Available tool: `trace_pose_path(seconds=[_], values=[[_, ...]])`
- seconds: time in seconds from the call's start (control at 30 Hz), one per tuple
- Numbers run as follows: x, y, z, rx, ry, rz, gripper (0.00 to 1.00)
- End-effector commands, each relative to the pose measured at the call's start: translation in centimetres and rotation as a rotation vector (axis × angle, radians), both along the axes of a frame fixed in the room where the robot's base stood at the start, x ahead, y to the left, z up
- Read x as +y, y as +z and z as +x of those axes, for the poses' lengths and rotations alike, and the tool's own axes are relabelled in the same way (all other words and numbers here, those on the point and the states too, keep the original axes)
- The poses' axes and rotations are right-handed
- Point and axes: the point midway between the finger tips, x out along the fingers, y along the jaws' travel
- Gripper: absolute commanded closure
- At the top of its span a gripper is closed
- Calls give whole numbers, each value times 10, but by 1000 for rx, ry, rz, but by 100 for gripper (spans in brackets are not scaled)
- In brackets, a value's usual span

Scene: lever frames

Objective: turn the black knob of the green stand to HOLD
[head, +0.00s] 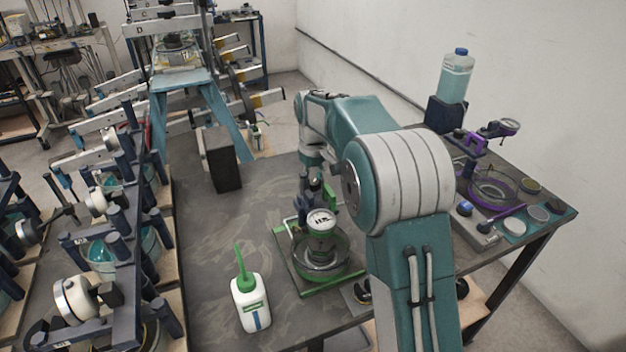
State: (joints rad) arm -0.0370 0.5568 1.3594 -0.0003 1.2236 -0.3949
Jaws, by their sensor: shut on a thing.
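The green stand (330,285) stands on the dark table, with a green-rimmed base, a round glass dish and a white-faced dial (321,221). My gripper (318,192) is at the stand's upper part, just behind and above the dial. It is shut on the black knob, which is mostly hidden by the fingers at this small size. I cannot read the HOLD mark or the knob's angle here.
A white bottle with a green spout (250,303) stands left of the stand. A dark block (222,160) stands farther back. A purple stand (490,190), small dishes and a teal bottle (456,77) are at right. The table's left middle is clear.

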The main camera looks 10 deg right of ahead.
Motion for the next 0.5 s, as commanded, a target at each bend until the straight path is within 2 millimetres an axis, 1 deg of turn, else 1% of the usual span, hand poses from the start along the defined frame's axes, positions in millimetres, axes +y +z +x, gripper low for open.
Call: trace_pose_path(seconds=[0.03, 0.2, 0.5], values=[[0, -3, -1, 4, -45, 0, 100], [0, -3, -1, 5, -204, 0, 100], [0, -3, -1, 7, -442, -1, 100]])
